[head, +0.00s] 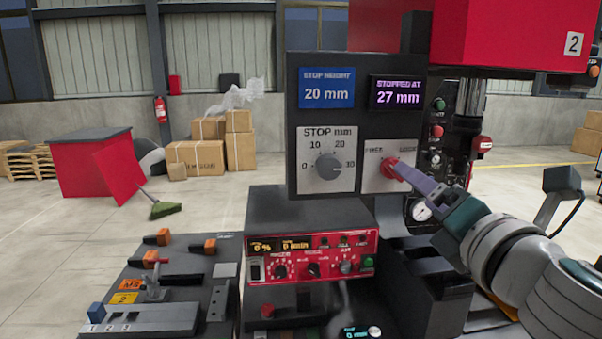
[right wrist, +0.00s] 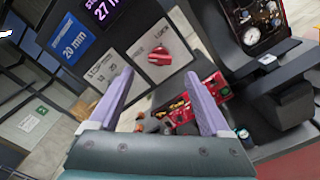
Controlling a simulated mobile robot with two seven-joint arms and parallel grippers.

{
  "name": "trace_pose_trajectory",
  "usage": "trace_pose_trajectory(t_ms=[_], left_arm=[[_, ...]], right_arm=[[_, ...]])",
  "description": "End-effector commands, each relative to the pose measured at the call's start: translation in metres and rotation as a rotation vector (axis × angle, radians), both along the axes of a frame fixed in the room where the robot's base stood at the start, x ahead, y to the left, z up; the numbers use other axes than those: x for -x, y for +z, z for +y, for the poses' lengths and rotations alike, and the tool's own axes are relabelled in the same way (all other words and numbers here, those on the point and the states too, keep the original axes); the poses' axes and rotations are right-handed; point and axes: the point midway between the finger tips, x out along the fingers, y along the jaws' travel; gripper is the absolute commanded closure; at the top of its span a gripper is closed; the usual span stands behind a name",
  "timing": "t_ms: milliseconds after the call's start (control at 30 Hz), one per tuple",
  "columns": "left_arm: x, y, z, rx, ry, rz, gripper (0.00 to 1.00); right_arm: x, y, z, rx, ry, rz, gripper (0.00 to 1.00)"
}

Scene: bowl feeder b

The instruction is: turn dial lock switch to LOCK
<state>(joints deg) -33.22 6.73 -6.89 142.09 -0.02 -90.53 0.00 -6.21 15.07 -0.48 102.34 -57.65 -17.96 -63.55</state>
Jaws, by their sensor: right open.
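The dial lock switch (head: 389,166) is a red knob on a white plate at the lower right of the dark display panel. FREE is printed at its upper left and the LOCK label is partly covered at its upper right. I cannot tell clearly which label it points to. The red switch also shows in the right wrist view (right wrist: 160,55), beyond the fingertips and roughly between their lines. My right gripper (head: 397,171) comes in from the right, with its fingers close to the switch. In the right wrist view the purple fingers (right wrist: 159,75) are apart with nothing held. My left gripper is out of view.
The grey STOP mm dial (head: 329,167) is just left of the switch. Above are the blue 20 mm display (head: 327,87) and the purple 27 mm display (head: 397,92). A red control box (head: 312,257) stands below, with a dark switch console (head: 165,285) to its left.

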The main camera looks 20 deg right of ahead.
Motion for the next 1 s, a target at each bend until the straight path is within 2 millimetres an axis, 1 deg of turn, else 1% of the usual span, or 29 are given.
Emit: trace_pose_trajectory(t_ms=[33, 100, 300, 500, 767, 867, 1000], left_arm=[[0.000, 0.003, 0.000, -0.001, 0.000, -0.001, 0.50], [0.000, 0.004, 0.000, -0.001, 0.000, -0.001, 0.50], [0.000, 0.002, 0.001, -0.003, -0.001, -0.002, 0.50], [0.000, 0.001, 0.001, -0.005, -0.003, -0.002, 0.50], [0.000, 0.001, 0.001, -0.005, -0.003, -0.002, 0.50], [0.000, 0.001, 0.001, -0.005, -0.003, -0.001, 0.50], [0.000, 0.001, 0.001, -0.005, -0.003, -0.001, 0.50]], right_arm=[[-0.010, 0.002, -0.002, -0.001, -0.001, -0.003, 0.18], [-0.023, 0.002, -0.006, -0.004, -0.002, -0.002, 0.18], [-0.052, 0.000, -0.012, -0.005, -0.002, -0.002, 0.18], [-0.064, 0.000, -0.015, -0.006, -0.001, -0.001, 0.18], [-0.065, 0.000, -0.016, -0.006, 0.000, 0.000, 0.18], [-0.065, 0.000, -0.016, -0.006, -0.001, 0.001, 0.27], [-0.065, 0.000, -0.016, -0.006, 0.000, 0.000, 0.43]])
